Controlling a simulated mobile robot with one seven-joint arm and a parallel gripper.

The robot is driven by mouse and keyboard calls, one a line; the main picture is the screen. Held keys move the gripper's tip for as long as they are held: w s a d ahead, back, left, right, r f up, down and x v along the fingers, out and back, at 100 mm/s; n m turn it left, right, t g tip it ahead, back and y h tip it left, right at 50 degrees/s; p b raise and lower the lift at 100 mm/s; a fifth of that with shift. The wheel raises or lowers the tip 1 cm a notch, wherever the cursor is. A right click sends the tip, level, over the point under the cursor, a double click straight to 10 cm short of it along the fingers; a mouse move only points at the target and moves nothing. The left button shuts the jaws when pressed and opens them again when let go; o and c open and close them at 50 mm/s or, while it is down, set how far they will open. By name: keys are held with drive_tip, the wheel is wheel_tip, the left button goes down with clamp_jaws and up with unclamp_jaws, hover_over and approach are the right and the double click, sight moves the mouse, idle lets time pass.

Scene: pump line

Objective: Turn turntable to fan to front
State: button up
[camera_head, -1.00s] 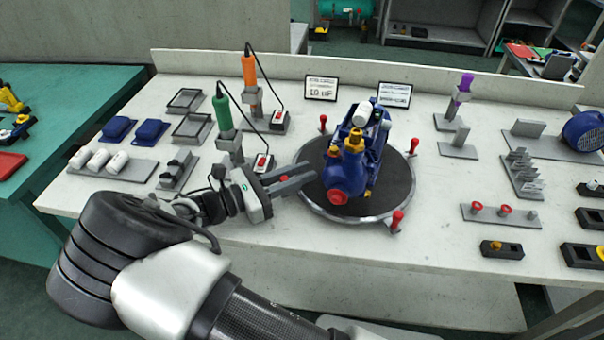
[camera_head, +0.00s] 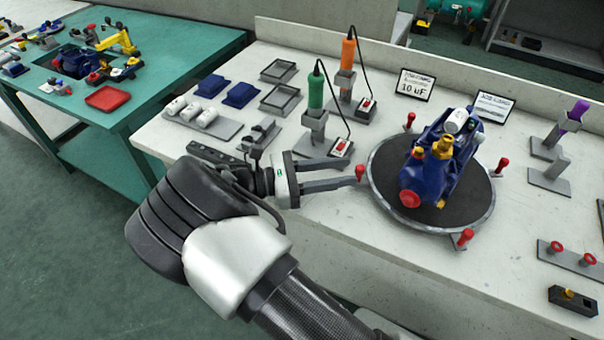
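The turntable (camera_head: 470,196) is a dark round disc with a grey rim, standing on the white bench right of my gripper. A blue pump (camera_head: 428,178) with a red front disc, a yellow fitting and a white cylinder sits on it. The red front disc points toward the lower left of the picture. Several red handles stand around the rim, such as the left one (camera_head: 360,173) and the front one (camera_head: 465,238). My gripper (camera_head: 352,173) is open, its fingers apart and level above the bench. The left handle is at the fingertips; whether they touch it I cannot tell.
A green tool (camera_head: 316,92) and an orange tool (camera_head: 348,54) with cords stand behind my gripper. Trays, blue parts and white cylinders (camera_head: 207,118) lie at left. Two signs (camera_head: 414,85) stand behind the turntable. A teal table (camera_head: 150,112) is beyond the bench at left.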

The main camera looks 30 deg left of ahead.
drive_tip(key=v, duration=0.8)
drive_tip(key=shift+s+a, duration=0.25)
